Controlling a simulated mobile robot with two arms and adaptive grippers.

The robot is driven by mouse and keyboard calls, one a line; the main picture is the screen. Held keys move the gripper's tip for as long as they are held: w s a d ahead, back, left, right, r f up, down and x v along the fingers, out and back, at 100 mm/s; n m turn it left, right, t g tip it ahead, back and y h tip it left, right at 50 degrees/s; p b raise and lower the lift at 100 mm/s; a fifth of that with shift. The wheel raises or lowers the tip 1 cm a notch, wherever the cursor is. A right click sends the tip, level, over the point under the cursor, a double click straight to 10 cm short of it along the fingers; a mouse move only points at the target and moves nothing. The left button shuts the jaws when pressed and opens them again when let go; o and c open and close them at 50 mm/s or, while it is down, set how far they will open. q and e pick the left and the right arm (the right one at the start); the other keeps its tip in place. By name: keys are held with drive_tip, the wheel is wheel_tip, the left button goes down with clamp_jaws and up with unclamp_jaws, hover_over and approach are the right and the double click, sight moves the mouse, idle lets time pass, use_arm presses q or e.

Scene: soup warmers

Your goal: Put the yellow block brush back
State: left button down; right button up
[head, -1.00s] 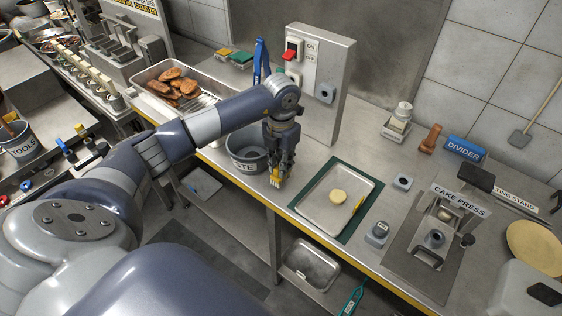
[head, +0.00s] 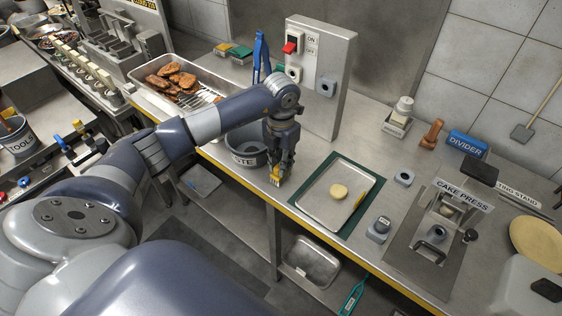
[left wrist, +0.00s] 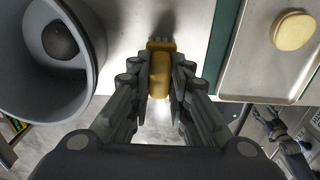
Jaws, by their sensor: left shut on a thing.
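The yellow block brush (left wrist: 159,75) is between the fingers of my left gripper (left wrist: 160,78), which is shut on it. In the head view my left gripper (head: 277,174) points down over the front edge strip of the steel counter (head: 301,157), between the grey waste bin and the metal tray. The brush (head: 275,178) shows at the fingertips there, pale at its lower end. Whether it touches the counter I cannot tell.
The waste bin (head: 245,149) stands left of the gripper, with a dark round thing inside. The tray (head: 322,208) on a green mat holds a pale round patty (head: 339,190). A switch box (head: 322,75) stands behind. Yellow and green blocks (head: 222,49) lie at the back.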

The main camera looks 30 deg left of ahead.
use_arm(q)
drive_tip(key=shift+f, duration=0.25)
drive_tip(key=c, duration=1.4)
unclamp_jaws()
wheel_tip(320, 180, up, 12)
drive_tip(key=shift+r, duration=0.1)
